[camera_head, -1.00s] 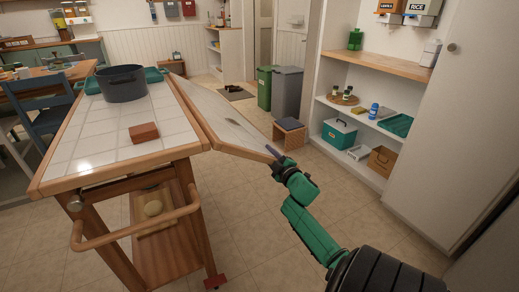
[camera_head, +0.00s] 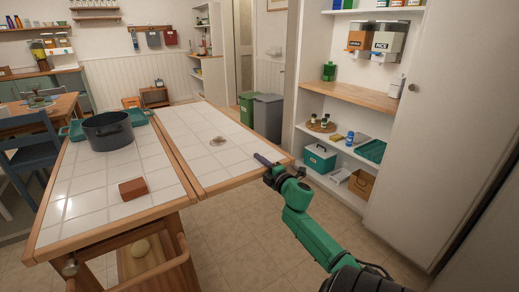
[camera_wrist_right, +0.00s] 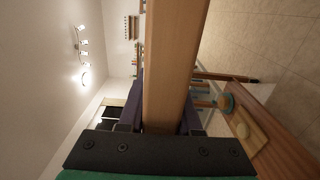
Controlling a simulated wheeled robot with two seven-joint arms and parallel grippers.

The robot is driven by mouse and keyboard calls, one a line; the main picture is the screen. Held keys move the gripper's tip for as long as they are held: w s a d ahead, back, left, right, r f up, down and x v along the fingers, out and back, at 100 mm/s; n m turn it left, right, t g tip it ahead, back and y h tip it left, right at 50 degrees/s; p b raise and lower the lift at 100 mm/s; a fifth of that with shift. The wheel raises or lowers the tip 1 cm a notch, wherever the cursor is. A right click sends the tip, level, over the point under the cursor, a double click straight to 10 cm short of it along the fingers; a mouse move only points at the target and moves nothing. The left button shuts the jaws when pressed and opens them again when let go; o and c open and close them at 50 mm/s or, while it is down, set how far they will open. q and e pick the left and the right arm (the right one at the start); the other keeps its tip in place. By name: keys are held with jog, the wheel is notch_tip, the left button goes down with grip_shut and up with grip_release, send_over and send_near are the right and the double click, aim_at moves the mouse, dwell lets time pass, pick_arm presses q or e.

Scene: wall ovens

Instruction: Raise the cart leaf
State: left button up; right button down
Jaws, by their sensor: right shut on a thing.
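The cart's main top (camera_head: 85,190) is white tile with a wooden rim. The cart leaf (camera_head: 205,145), also tiled and wood-edged, lies along the right side of the top and looks about level with it. My right gripper (camera_head: 268,162) is at the leaf's outer right edge. In the right wrist view its two dark fingers (camera_wrist_right: 160,115) are shut on the leaf's wooden edge (camera_wrist_right: 172,70), one on each side. My left gripper is not in view.
A dark pot (camera_head: 108,132) and a red-brown block (camera_head: 133,189) stand on the cart top. White shelves (camera_head: 340,150) stand to the right beyond my arm. Two bins (camera_head: 266,117) stand behind the leaf. Floor is clear below the leaf.

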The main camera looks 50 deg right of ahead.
jog(key=shift+r, duration=0.3)
jog(key=c, duration=0.6)
grip_release()
jog(key=shift+s+a+f, duration=0.15)
jog(key=shift+s+a, duration=0.05)
jog(key=shift+s, duration=0.25)
jog(key=v, duration=1.3)
jog(key=shift+s+a+p, duration=0.15)
jog(key=shift+s+p, duration=0.1)
jog(key=shift+p, duration=0.15)
